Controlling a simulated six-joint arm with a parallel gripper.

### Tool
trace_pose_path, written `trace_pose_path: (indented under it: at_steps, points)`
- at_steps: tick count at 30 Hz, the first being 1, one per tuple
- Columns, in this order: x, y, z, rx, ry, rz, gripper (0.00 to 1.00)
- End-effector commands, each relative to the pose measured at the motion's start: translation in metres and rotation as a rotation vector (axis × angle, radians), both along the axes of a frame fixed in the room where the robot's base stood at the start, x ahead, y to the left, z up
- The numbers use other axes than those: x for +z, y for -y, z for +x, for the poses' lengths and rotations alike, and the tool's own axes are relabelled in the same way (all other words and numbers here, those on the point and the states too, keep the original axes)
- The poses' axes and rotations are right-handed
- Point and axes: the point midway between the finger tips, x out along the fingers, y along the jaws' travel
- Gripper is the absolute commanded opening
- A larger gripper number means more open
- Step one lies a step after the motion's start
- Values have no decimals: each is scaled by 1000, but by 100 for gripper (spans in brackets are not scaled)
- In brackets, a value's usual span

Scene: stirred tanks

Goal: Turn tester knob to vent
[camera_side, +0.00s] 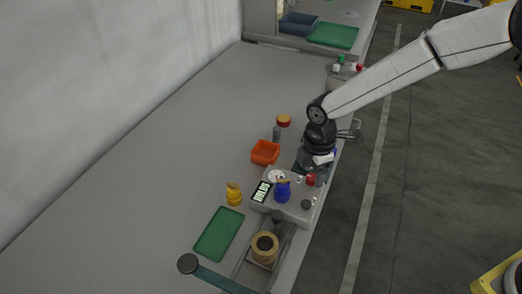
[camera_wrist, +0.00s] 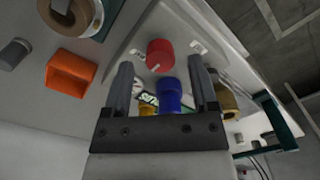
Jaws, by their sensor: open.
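The tester is a pale grey box (camera_side: 297,208) at the table's right edge, with a lit display (camera_side: 261,191) and a round dial (camera_side: 277,176). Its red knob (camera_side: 311,180) also shows in the wrist view (camera_wrist: 160,51), with a white mark on its lower edge and a small label on either side, too small to read. My gripper (camera_side: 318,164) is above the red knob. In the wrist view my gripper (camera_wrist: 160,68) is open and empty, its fingers apart, with the knob just beyond the tips. No contact shows.
A blue object (camera_side: 282,191) stands on the tester and appears between my fingers in the wrist view. An orange bin (camera_side: 265,152), yellow bottle (camera_side: 234,195), green mat (camera_side: 219,233) and tan roll (camera_side: 265,246) are nearby. The table's left side is clear.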

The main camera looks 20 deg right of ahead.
Motion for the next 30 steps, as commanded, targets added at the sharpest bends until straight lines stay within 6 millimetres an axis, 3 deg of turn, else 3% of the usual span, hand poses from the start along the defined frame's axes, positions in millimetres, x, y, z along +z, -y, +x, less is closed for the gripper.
trace_pose_path:
  at_steps: [15,30]
  points:
    - [60,0,0,1,2,1,75]
    - [64,2,0,-9,2,1,75]
